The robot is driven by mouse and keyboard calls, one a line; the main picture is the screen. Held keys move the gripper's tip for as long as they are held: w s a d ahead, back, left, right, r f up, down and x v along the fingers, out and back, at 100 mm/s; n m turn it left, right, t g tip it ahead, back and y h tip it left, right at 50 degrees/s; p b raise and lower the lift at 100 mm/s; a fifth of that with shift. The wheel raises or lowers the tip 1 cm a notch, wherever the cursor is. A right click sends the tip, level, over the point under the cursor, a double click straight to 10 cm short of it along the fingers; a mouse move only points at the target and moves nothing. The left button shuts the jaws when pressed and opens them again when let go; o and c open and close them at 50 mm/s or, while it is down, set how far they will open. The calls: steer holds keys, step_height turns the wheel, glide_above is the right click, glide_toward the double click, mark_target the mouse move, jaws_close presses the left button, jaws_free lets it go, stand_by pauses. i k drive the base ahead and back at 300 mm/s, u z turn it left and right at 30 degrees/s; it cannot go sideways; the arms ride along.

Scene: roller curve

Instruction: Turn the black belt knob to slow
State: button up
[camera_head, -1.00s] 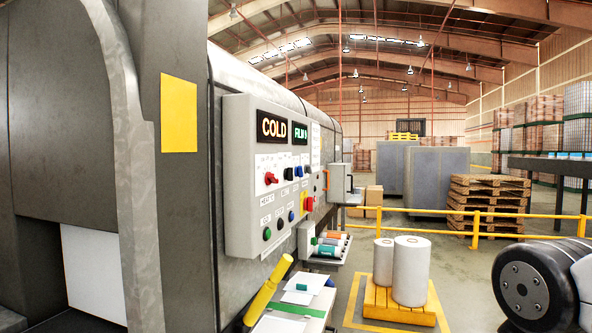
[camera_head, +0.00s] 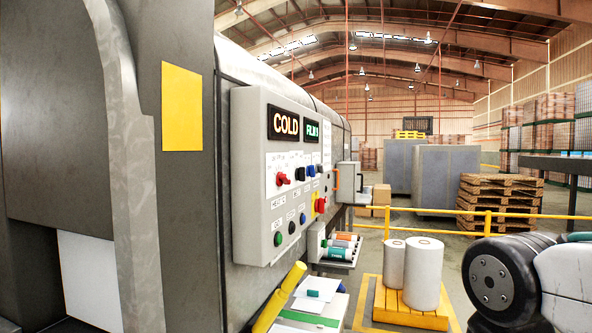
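The panel's displays read "COLD" (camera_head: 284,125) in orange and a partly legible green word (camera_head: 312,132). My gripper is not in view; only a black joint and white link of my arm show at the lower right, well apart from the panel.
Below the panel are a yellow cylinder (camera_head: 278,300), a small table with papers (camera_head: 312,291) and a rack of coloured rolls (camera_head: 340,247). White rolls (camera_head: 423,272) stand on a yellow pallet (camera_head: 396,309). A yellow railing (camera_head: 520,213) runs behind. A red button (camera_head: 320,205) is near the knobs.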

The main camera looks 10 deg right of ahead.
mark_target(301, 171)
steer(key=z, duration=0.5)
steer(key=i, duration=1.1)
steer(key=u, duration=0.15)
